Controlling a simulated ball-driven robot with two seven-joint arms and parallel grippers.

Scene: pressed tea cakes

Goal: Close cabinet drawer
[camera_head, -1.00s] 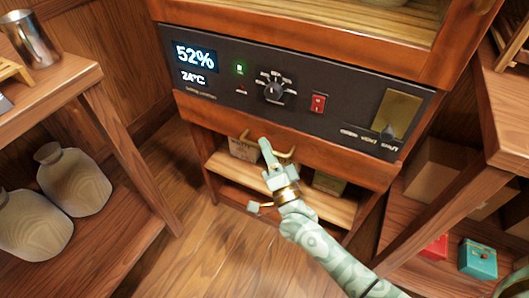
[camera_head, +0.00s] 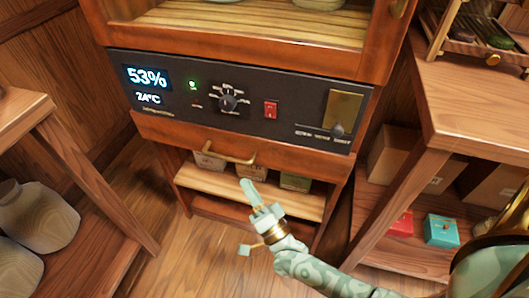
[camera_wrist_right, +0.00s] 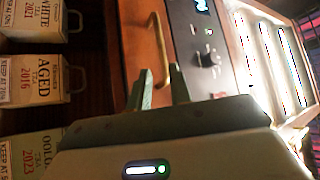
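The cabinet drawer (camera_head: 300,171) is the orange wood front just below the black control panel, with a curved brass handle (camera_head: 232,159). Its front appears roughly flush with the cabinet, but I cannot tell whether a small gap is left. My right gripper (camera_head: 249,187), pale green with a gold band, is just below and in front of the handle, apart from it. In the right wrist view its two fingers (camera_wrist_right: 160,88) are apart with nothing between them, and the handle (camera_wrist_right: 160,48) lies beyond their tips. My left gripper is not in view.
The control panel (camera_head: 185,105) has a lit display, a knob and a red switch. Tea boxes stand on the open shelf (camera_head: 240,190) below the drawer. A side table (camera_head: 480,105) is at the right, and a shelf unit with jars (camera_head: 40,215) is at the left. Floor is clear between.

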